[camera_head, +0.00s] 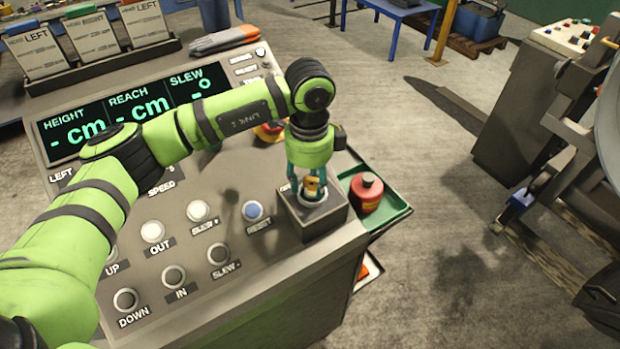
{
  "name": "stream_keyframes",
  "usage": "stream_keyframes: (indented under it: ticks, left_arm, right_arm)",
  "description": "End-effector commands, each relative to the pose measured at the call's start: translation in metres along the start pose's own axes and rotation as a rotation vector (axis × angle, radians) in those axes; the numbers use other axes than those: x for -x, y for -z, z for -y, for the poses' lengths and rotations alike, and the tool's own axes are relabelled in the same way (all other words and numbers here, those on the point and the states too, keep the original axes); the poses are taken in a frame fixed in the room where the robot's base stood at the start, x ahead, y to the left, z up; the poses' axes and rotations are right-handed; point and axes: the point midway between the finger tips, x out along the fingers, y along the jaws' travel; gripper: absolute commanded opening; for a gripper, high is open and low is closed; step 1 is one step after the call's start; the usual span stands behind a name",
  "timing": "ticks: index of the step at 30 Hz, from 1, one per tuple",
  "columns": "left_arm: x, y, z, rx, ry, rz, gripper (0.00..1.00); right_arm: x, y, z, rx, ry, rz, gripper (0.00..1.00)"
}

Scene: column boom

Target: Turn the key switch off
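The key switch is on a raised grey box (327,217) at the right corner of the sloped control console (215,265). A yellow-orange key (312,189) stands in its round collar. My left gripper (308,184) points down over the switch, its teal fingers on either side of the key. The fingers look apart, with a gap beside the key; whether one touches it is hard to see. The exact angle of the key is partly hidden. The display (130,112) shows dashes for height, reach and slew. My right gripper is out of view.
A red container (366,191) stands in a green tray (390,214) just right of the switch box. A blue reset button (252,210) and several white buttons lie left of it. Gloves (224,40) and labelled boxes (92,36) are at the back.

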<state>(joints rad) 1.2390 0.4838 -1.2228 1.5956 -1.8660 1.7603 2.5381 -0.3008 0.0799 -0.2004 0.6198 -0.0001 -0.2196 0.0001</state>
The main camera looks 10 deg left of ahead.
Motion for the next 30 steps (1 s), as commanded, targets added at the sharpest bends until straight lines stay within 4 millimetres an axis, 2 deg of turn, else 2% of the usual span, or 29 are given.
stream_keyframes:
  ticks: [8,11,21,25,30]
  left_arm:
    - [0.007,0.001,0.0,-0.003,0.001,-0.002,0.44]
    - [0.022,0.001,0.001,-0.003,0.004,-0.003,0.44]
    - [0.093,0.0,0.001,-0.002,0.004,-0.002,0.44]
    - [0.11,0.0,0.0,-0.001,0.002,-0.002,0.44]
    - [0.12,-0.001,0.0,-0.001,0.0,0.0,0.44]
  right_arm:
    - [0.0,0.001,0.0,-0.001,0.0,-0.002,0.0]
    - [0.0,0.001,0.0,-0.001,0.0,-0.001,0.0]
    - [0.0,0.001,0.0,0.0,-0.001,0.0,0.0]
    - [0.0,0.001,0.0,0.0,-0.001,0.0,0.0]
    - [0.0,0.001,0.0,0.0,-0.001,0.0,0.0]
